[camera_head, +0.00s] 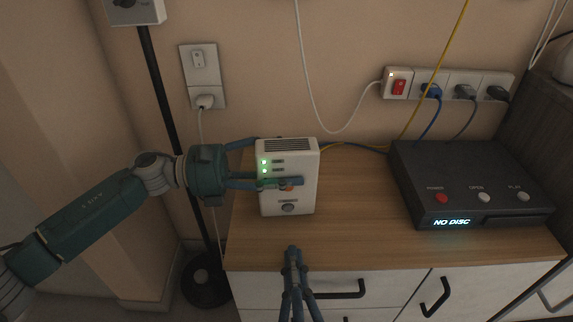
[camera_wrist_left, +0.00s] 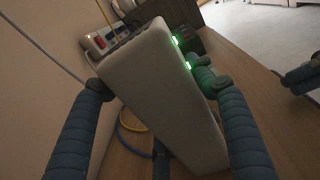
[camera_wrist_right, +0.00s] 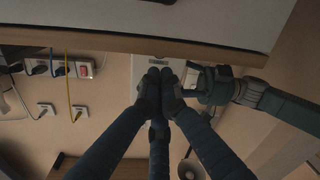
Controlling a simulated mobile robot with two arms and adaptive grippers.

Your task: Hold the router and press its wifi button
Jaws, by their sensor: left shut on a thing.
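The router (camera_head: 308,160) is a white upright box on the wooden cabinet top, with green lights on the left of its front. A round grey button (camera_head: 288,208) is low on that front; its label is too small to read. My left gripper (camera_head: 272,166) is shut on the router from the left, one finger across the front and another behind. In the left wrist view the router (camera_wrist_left: 160,85) sits between the fingers. My right gripper (camera_head: 293,251) is shut and empty, in front of the router and below the button. In the right wrist view its fingertips (camera_wrist_right: 160,76) meet, partly hiding the router (camera_wrist_right: 146,62).
A black disc player (camera_head: 470,175) reading "NO DISC" stands to the right on the cabinet top (camera_head: 360,225). A power strip (camera_head: 450,84) with cables is on the wall behind. A yellow cable (camera_head: 436,70) runs down behind the router. The cabinet top between router and player is clear.

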